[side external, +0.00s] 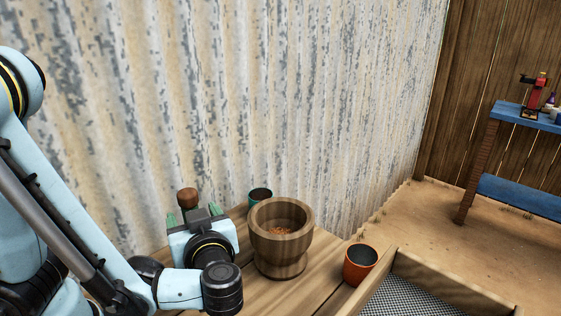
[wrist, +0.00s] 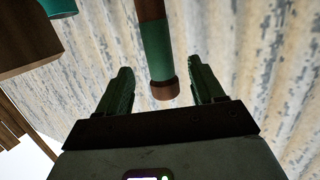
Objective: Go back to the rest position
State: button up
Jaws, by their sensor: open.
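My gripper (side external: 193,214) is at the left end of the wooden table, left of the wooden mortar (side external: 281,252). In the wrist view its two green fingers (wrist: 160,68) are spread apart. A pestle-like rod with a green band (wrist: 157,45) and brown ends shows between the fingers, with visible gaps on both sides. Its brown knob (side external: 187,198) shows just behind the gripper in the side view; its lower part is hidden. The mortar holds some reddish bits.
A dark-filled green cup (side external: 260,196) stands behind the mortar. An orange cup (side external: 360,264) stands to its right, beside a wooden-framed mesh tray (side external: 453,281). A corrugated wall (side external: 250,100) rises close behind. A blue shelf (side external: 525,115) is far right.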

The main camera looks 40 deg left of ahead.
jog(key=shift+x, duration=2.1)
